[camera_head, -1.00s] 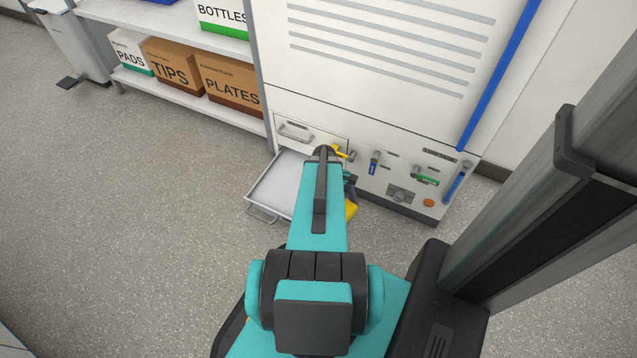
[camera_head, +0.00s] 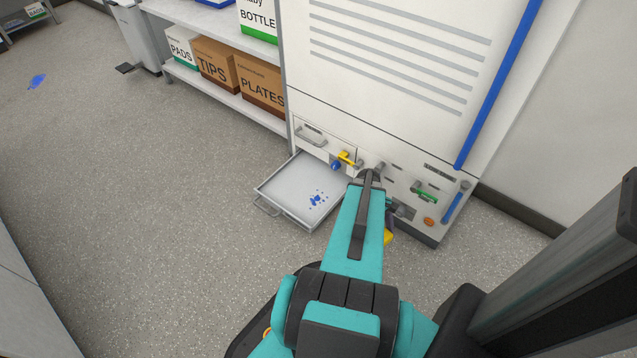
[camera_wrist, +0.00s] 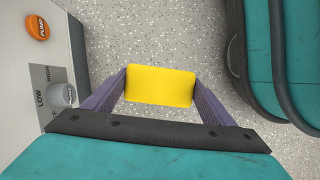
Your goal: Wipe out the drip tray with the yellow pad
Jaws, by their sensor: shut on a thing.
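The drip tray (camera_head: 284,192) is pulled out low at the front of the white machine. Blue liquid (camera_head: 317,199) lies in splashes on its floor, towards the right side. My gripper (camera_wrist: 160,86) is shut on the yellow pad (camera_wrist: 160,80) and holds it above the speckled floor. In the head view the pad (camera_head: 388,237) shows only as a small yellow edge beside my arm, to the right of the tray and apart from it. My arm hides most of the pad and gripper there.
The machine's front has a yellow valve lever (camera_head: 347,159), a green lever (camera_head: 424,194) and an orange pump button (camera_wrist: 38,27). A shelf with boxes (camera_head: 214,61) stands left. Floor left of the tray is clear.

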